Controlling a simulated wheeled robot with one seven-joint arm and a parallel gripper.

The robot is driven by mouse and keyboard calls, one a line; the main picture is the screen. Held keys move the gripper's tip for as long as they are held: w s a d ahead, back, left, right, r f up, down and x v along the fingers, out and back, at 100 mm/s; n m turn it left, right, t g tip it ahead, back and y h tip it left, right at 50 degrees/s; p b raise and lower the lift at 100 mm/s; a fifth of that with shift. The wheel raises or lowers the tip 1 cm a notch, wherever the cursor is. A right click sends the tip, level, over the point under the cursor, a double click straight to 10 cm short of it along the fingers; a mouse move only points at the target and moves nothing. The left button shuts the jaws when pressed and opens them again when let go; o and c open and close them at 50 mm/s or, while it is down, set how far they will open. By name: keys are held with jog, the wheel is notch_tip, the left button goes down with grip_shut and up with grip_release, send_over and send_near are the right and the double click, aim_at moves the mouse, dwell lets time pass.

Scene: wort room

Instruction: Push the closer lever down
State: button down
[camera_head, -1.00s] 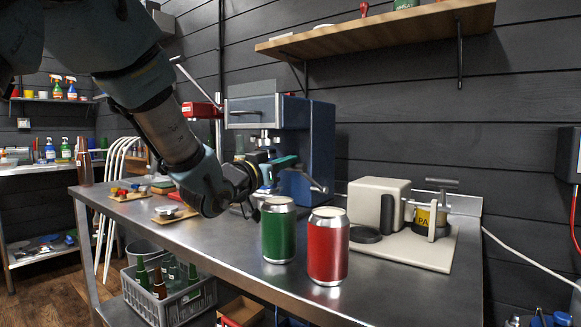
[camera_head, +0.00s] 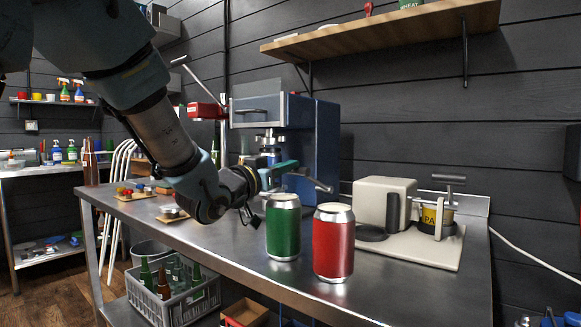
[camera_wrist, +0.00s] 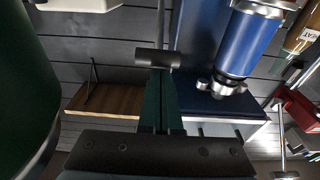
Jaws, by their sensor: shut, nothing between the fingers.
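The closer is a dark blue machine (camera_head: 327,135) at the back of the steel bench. A metal lever (camera_head: 316,183) with a dark grip sticks out from its front right, low down, and appears to be the closer lever. My gripper (camera_head: 291,164) is shut and empty, its green fingers close to the lever in front of the machine. In the wrist view the dark cylindrical lever grip (camera_wrist: 158,58) lies across just beyond my fingertips (camera_wrist: 162,80). I cannot tell whether they touch.
A green can (camera_head: 283,228) and a red can (camera_head: 333,244) stand on the bench just below and right of my gripper. A beige machine (camera_head: 383,202) is to the right. A wooden shelf (camera_head: 390,32) hangs above. A crate of bottles (camera_head: 185,302) sits below the bench.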

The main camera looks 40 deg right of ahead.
jog(key=b+v, duration=0.1)
jog(key=v, duration=0.8)
jog(key=d+r+g+y+p, duration=0.15)
jog(key=r+y+p, duration=0.35)
jog(key=p, duration=0.8)
jog(key=d+r+g+y+p, duration=0.1)
jog(key=d+r+y+p, duration=0.2)
jog(key=r+p, duration=0.65)
jog(key=shift+t, duration=0.25)
jog(key=x, duration=0.3)
jog(key=f+x, duration=0.1)
jog(key=x, duration=0.3)
jog(key=a+x, duration=0.1)
jog(key=x, duration=0.2)
jog(key=shift+w+d+f, duration=0.25)
jog(key=shift+w+f, duration=0.05)
jog(key=shift+f, duration=0.2)
jog(key=shift+s+a+f+b, duration=0.1)
jog(key=shift+a+f+b, duration=0.1)
jog(key=shift+f, duration=0.35)
jog(key=shift+s+a+f+b, duration=0.1)
jog(key=shift+a+f+b, duration=0.1)
jog(key=shift+f, duration=0.4)
jog(key=shift+a+f, duration=0.25)
jog(key=shift+f, duration=0.35)
